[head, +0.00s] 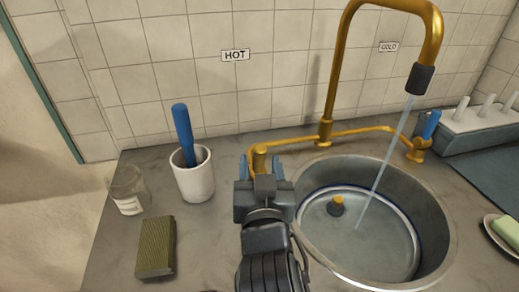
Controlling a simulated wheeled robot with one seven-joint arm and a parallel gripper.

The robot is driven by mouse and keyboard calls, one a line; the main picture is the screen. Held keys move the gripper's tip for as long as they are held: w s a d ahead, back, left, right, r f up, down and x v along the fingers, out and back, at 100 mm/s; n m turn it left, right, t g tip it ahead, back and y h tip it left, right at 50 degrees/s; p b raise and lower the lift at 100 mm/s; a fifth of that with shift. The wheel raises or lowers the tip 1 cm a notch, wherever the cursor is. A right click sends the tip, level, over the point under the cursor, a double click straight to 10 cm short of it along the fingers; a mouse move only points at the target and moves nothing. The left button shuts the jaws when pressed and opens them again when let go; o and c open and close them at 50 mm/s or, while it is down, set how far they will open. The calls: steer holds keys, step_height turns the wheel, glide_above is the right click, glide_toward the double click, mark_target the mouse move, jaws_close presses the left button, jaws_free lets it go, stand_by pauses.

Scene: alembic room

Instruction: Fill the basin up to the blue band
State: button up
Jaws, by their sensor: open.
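The round metal basin (441,255) holds clear water (345,245). A dark blue band (412,226) runs around its inner wall; the water surface lies close to it, but I cannot tell the exact gap. A dark plug with a yellow top (337,204) sits in the basin. A thin stream (385,155) runs from the dark nozzle (420,78) of the brass spout (340,60) into the water. My gripper (262,170) is open at the brass hot-side valve (259,154), left of the basin; it partly hides the valve, and contact is unclear.
HOT (235,55) and COLD (389,47) labels are on the tiles. The cold valve has a blue handle (431,124). A white cup with a blue-handled tool (192,172), a glass jar (128,190) and a sponge (156,247) stand left. Soap (507,231) and a rack (480,125) are right.

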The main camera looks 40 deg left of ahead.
mark_target(260, 161)
steer(key=x, duration=0.5)
steer(key=shift+p, duration=0.3)
steer(key=shift+d, duration=0.1)
jaws_close()
